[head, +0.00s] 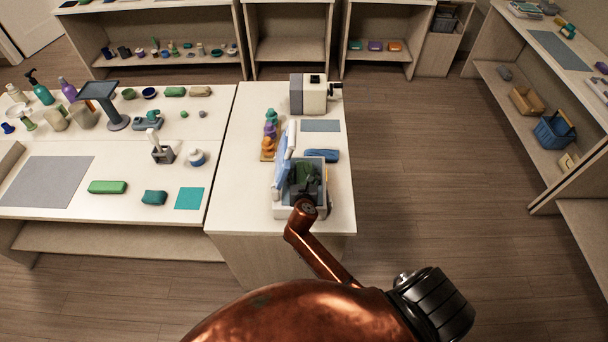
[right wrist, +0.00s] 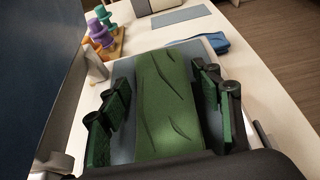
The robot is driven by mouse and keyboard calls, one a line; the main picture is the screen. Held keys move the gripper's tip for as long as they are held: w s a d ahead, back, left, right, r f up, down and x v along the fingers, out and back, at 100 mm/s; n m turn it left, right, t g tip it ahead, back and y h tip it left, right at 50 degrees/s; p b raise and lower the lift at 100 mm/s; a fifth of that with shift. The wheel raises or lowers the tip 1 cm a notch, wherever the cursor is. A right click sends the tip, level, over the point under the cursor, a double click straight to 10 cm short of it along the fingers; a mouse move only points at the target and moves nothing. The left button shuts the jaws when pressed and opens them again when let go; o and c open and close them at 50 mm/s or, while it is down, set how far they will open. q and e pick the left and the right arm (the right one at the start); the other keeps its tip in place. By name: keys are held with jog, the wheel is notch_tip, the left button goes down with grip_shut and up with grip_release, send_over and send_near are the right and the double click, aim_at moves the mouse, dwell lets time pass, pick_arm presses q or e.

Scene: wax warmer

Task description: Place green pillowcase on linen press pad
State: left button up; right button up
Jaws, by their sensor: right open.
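The green pillowcase (right wrist: 165,85) is a flat, wrinkled green piece in the right wrist view. It lies lengthwise over the grey-blue linen press pad (right wrist: 126,147) and looks to rest on it; its near end is hidden by my gripper body. In the head view the pillowcase (head: 306,172) shows partly, inside the white-rimmed press whose blue lid (head: 284,160) stands raised on the left. My right gripper (right wrist: 165,108) is open, with one finger on each side of the pillowcase and gaps to it. My left gripper is out of view.
A blue folded cloth (head: 322,156), a grey mat (head: 320,126), coloured figures (head: 270,130) and a cream machine (head: 310,94) stand behind the press. The left table holds a green folded piece (head: 108,187) and bottles. The floor to the right is clear.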

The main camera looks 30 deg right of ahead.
jog(key=shift+r, duration=0.15)
jog(key=v, duration=1.2)
